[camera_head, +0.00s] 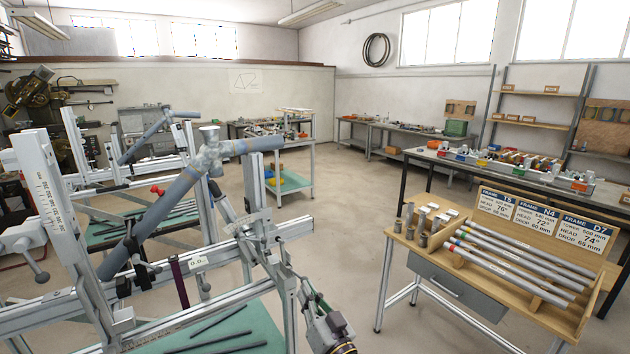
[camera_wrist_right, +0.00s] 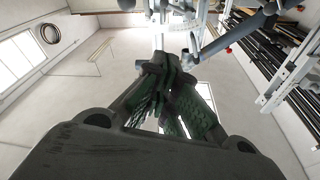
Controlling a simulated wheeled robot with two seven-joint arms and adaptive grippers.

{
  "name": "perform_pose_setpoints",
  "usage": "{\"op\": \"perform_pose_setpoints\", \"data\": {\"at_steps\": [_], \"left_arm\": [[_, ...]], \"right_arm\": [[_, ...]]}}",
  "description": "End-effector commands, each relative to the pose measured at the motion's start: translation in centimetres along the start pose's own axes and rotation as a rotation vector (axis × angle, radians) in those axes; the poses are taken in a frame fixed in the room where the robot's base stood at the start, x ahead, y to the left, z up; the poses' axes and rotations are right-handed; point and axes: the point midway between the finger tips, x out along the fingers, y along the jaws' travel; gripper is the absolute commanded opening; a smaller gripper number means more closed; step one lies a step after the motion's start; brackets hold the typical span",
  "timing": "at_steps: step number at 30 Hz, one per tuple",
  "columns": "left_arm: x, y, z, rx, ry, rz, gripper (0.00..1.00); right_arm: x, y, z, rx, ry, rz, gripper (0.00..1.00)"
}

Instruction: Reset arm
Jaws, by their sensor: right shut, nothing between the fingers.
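My right gripper (camera_head: 304,285) comes up from the bottom edge, right of the middle, in the head view. It stands close to the right end of the near frame jig (camera_head: 290,232); I cannot tell whether it touches it. In the right wrist view its dark fingers (camera_wrist_right: 170,70) are together with nothing between them. The jig holds grey-blue tubes (camera_head: 165,205) joined at a lug (camera_head: 209,148), with a long tube slanting down to the left. My left gripper is in neither view.
A wooden stand (camera_head: 470,292) with several tubes, metal cylinders and three frame cards (camera_head: 538,216) is at the right. A second jig (camera_head: 130,160) stands behind at the left. A workbench with coloured bins (camera_head: 488,154) is further back. Bare floor (camera_head: 345,215) lies between.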

Motion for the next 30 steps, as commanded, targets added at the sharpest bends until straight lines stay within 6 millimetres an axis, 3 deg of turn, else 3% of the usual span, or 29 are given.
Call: {"op": "perform_pose_setpoints", "data": {"at_steps": [14,23,30], "left_arm": [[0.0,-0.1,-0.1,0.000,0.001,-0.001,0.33],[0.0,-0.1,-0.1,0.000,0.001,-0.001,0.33],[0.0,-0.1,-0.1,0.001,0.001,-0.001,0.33]], "right_arm": [[-3.1,3.4,3.2,-0.038,-0.197,0.103,0.00],[-8.4,7.1,6.6,-0.075,-0.446,0.220,0.00],[-13.8,9.7,8.9,-0.099,-0.654,0.307,0.00]]}}
